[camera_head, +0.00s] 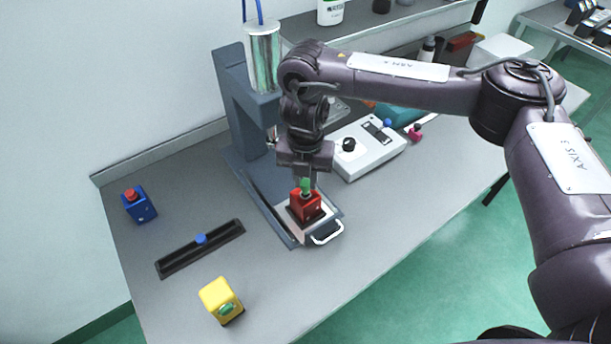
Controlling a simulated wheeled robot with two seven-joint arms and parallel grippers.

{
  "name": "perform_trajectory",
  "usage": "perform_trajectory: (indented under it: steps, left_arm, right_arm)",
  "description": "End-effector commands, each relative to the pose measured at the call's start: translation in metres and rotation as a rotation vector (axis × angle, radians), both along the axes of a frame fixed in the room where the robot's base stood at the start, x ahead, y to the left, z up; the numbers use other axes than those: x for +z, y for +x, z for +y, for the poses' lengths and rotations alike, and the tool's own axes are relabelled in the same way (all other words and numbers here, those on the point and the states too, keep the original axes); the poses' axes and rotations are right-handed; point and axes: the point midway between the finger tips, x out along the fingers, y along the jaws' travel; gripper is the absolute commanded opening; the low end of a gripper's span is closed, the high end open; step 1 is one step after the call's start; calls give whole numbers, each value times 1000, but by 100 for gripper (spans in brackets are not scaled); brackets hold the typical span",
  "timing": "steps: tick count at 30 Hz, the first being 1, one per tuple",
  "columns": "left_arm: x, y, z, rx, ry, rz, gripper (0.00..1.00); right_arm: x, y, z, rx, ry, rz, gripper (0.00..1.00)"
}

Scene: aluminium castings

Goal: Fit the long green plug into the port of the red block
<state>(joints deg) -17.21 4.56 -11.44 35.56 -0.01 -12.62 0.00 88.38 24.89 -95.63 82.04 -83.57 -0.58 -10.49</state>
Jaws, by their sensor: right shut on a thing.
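The red block (306,209) sits on the light plate at the foot of the press. The green plug (305,187) is upright at the top of the red block. My right gripper (304,180) points down over the red block and is shut on the green plug. The plug's lower end meets the top of the block in this view; I cannot tell how deep it is in the port. My fingers are small here and partly hide the plug. My left gripper is not in view.
The blue-grey press (236,110) stands close behind my right gripper. A white control box (366,152) is at its right. A yellow block (216,295) with a green part, a black slotted rail (180,259) and a blue block (144,209) lie at the left.

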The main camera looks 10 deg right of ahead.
Motion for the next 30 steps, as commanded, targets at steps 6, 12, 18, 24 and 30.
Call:
perform_trajectory:
  steps: [6,12,18,24,30]
  left_arm:
    - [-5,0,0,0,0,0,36]
    - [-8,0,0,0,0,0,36]
    - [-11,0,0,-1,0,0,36]
    - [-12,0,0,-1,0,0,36]
    - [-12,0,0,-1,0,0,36]
  right_arm:
    - [-7,0,0,0,0,1,0]
    - [-12,0,0,0,0,1,0]
    - [-17,0,0,0,0,1,0]
    - [-18,0,0,0,0,0,30]
    - [-18,0,0,0,0,0,46]
